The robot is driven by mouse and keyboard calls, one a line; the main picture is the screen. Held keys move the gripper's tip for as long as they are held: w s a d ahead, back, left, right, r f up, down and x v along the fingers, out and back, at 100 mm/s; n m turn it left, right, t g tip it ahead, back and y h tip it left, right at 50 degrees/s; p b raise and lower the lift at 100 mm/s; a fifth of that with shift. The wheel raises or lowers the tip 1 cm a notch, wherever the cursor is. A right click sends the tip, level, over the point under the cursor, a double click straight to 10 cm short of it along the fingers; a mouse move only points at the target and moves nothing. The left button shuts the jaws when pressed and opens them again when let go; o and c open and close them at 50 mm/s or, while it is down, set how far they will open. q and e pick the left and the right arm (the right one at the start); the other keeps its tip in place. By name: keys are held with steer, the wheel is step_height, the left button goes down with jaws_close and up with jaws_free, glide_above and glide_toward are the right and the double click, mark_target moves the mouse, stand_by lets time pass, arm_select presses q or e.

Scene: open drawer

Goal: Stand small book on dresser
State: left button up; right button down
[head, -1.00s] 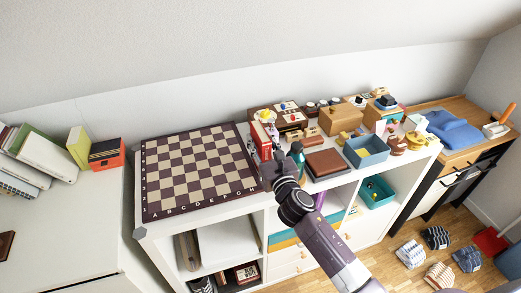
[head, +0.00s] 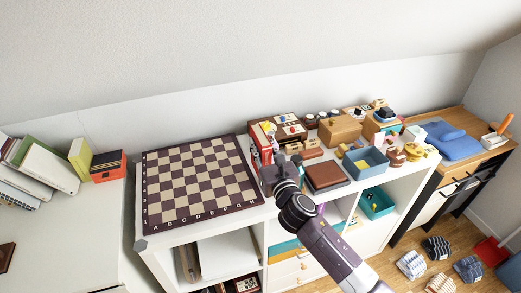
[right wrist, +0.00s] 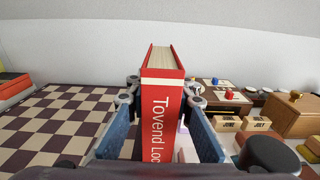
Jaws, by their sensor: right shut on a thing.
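A small red book (head: 254,152) stands upright at the right edge of the chessboard in the head view. In the right wrist view the book (right wrist: 162,110) stands upright with white lettering down its spine and its pages facing up. My right gripper (head: 272,174) is shut on the red book, one blue finger on each side of it. Its lower end is hidden by the gripper. A white dresser-like top (head: 70,225) is at the left in the head view. My left gripper is not in view.
A brown and cream chessboard (head: 195,180) covers the left part of the white shelf unit. Books (head: 48,165) and a red-black box (head: 107,166) stand at the left. A brown book (head: 323,176), a blue bin (head: 366,162) and wooden boxes crowd the right.

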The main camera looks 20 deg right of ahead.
step_height(320, 180, up, 17)
steer(key=p, duration=0.3)
steer(key=s+f+h, duration=0.1)
steer(key=s+f, duration=1)
steer(key=s, duration=1.9)
steer(key=shift+s+a, duration=0.4)
